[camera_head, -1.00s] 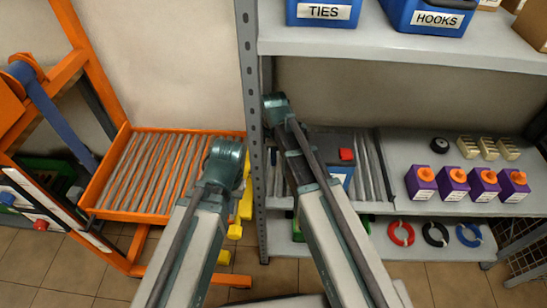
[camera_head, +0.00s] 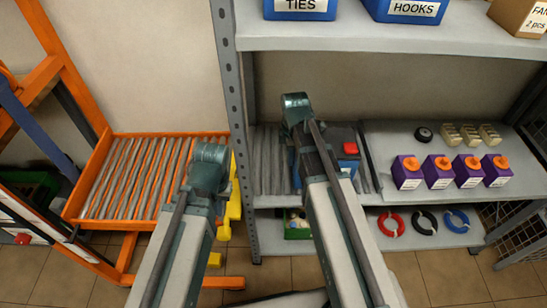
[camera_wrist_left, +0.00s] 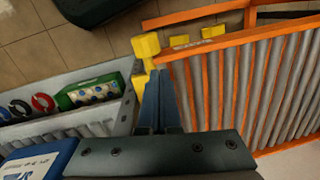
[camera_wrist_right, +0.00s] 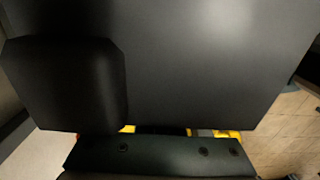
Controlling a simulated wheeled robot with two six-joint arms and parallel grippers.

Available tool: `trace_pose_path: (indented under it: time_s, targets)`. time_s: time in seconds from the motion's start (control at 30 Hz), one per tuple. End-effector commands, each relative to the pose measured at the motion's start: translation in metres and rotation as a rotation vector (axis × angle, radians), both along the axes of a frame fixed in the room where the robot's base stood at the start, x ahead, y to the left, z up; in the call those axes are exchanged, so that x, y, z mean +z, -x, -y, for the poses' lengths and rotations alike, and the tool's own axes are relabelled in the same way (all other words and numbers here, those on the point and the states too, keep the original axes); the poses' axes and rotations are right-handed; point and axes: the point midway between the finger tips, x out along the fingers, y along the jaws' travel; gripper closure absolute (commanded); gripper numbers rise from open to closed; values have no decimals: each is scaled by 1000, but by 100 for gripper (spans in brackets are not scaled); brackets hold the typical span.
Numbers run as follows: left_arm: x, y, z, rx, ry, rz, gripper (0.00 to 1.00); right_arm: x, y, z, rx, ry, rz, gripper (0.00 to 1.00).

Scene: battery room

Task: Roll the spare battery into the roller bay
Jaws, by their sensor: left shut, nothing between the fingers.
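The spare battery (camera_head: 347,167), blue with a dark top and a red terminal, stands on the shelf rollers (camera_head: 268,165), partly hidden behind my right arm. Its blue side also shows at the bottom left of the left wrist view (camera_wrist_left: 38,158). The orange roller bay (camera_head: 150,180) stands left of the shelf, its rollers bare. My left gripper (camera_wrist_left: 157,95) is shut and empty, pointing at the gap between bay and shelf, apart from the battery. My right gripper (camera_head: 297,108) is beside the battery in the head view; its fingers are hidden. A dark surface fills the right wrist view.
A grey shelf post (camera_head: 232,125) and yellow parts (camera_head: 230,200) stand between bay and shelf. Blue bins (camera_head: 405,10) sit on the shelf above. A green bin (camera_head: 297,225) is below.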

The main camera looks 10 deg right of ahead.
Motion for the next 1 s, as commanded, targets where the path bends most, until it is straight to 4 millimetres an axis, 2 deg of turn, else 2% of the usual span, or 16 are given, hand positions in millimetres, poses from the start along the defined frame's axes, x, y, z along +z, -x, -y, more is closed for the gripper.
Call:
trace_pose_path:
  time_s: [0.03,0.1,0.3,0.77,1.0]
  targets:
    - [0,0,0,0,0,0,100,0,5,15,-7,0,-1,100]
    - [0,0,0,0,0,0,100,0,7,29,-5,-1,-1,100]
    - [0,0,0,0,0,0,100,0,11,51,0,-2,0,100]
    - [0,0,0,0,0,0,100,0,11,50,2,-3,1,100]
    - [0,0,0,0,0,0,100,0,8,35,2,-3,1,100]
